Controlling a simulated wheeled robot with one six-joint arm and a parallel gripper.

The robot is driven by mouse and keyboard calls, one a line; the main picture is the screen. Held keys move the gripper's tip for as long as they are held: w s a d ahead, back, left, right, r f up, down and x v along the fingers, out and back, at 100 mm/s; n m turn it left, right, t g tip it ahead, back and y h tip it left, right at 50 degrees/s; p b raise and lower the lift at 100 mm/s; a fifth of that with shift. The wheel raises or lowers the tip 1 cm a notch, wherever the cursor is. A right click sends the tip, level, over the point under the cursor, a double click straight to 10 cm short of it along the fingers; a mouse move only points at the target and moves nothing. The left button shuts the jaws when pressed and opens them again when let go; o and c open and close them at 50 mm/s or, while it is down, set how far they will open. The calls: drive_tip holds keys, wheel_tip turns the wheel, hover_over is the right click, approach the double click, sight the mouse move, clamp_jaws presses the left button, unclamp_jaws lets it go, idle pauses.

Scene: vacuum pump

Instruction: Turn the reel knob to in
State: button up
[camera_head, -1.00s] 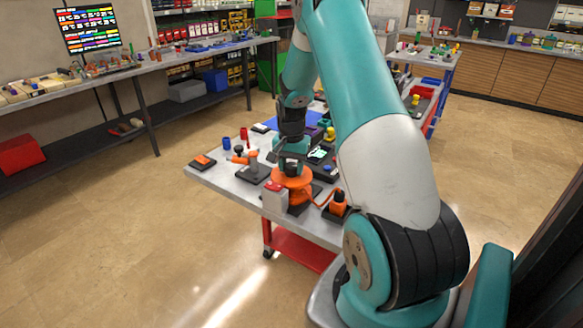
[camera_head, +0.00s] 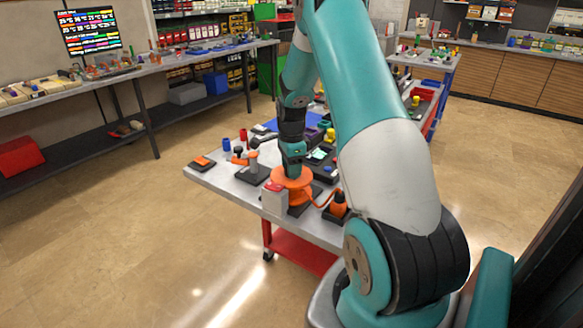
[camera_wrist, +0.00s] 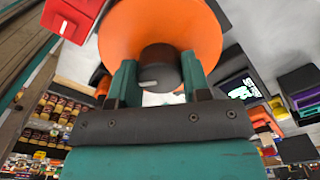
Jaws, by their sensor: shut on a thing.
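The orange reel (camera_head: 291,183) stands on the metal cart top in the head view. It fills the upper middle of the wrist view (camera_wrist: 140,25). Its dark round knob (camera_wrist: 160,66) sits between my two teal fingers, with a short pale mark on its left side. My gripper (camera_wrist: 158,75) is shut on the knob, one finger on each side. In the head view my gripper (camera_head: 293,172) is at the reel, and the knob is hidden behind it.
A grey block with a red top (camera_head: 275,196) stands right beside the reel. A black-and-orange device (camera_head: 338,206) is to its right, joined by an orange hose. Dark-based fixtures (camera_head: 252,170) stand to the left. The floor around the cart is clear.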

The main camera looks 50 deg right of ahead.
drive_tip(key=m, duration=0.5)
drive_tip(key=shift+w+r+m, duration=0.1)
drive_tip(key=shift+m, duration=0.2)
drive_tip(key=m, duration=0.4)
drive_tip(key=shift+m, duration=0.6)
drive_tip(key=o, duration=0.9)
wheel_tip(320, 180, up, 17)
drive_tip(key=b, duration=0.3)
drive_tip(key=shift+r, duration=0.2)
